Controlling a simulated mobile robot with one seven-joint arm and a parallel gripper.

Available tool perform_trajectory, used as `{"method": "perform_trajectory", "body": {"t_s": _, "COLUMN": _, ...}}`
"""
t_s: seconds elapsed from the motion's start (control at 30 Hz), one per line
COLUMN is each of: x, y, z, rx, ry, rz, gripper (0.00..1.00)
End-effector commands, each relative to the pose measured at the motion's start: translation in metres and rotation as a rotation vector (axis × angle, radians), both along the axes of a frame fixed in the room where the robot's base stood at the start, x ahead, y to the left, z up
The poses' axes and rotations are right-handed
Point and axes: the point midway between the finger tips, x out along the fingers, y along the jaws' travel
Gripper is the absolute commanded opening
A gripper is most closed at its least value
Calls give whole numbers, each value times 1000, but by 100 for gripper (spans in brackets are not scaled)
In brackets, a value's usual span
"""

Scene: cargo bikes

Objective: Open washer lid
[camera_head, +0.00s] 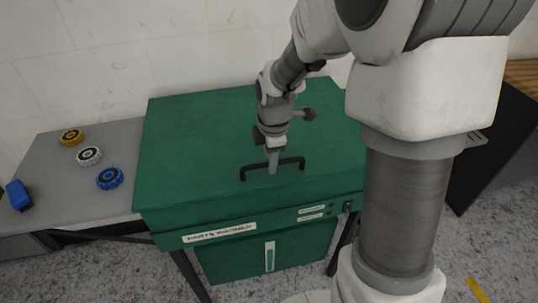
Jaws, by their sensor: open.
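The washer is a green box on legs, and its lid (190,145) is a flat green top that lies closed. A black bar handle (290,162) stands on the lid near its front edge. My gripper (273,168) points down at the middle of the handle, with its fingertips at or very near the bar. The fingers overlap in this view, so the gap between them does not show. I cannot tell whether they touch the bar. The part of the lid at the right is hidden behind my arm.
A grey side table (45,160) at the left holds a yellow round part (72,136), a white one (88,156), a blue one (110,178) and a blue object (19,195). A pale wall (110,60) stands behind the washer. A dark surface (505,135) lies at the right.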

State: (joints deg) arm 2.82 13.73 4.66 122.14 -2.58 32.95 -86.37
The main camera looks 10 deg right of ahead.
Motion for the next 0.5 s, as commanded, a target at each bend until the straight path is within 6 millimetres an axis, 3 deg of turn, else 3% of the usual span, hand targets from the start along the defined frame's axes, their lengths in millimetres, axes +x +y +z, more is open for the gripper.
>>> {"method": "perform_trajectory", "body": {"t_s": 0.13, "x": 0, "y": 0, "z": 0, "rx": 0, "ry": 0, "rz": 0, "gripper": 47}}
{"method": "perform_trajectory", "body": {"t_s": 0.4, "x": 0, "y": 0, "z": 0, "rx": 0, "ry": 0, "rz": 0, "gripper": 0}}
{"method": "perform_trajectory", "body": {"t_s": 0.5, "x": 0, "y": 0, "z": 0, "rx": 0, "ry": 0, "rz": 0, "gripper": 0}}
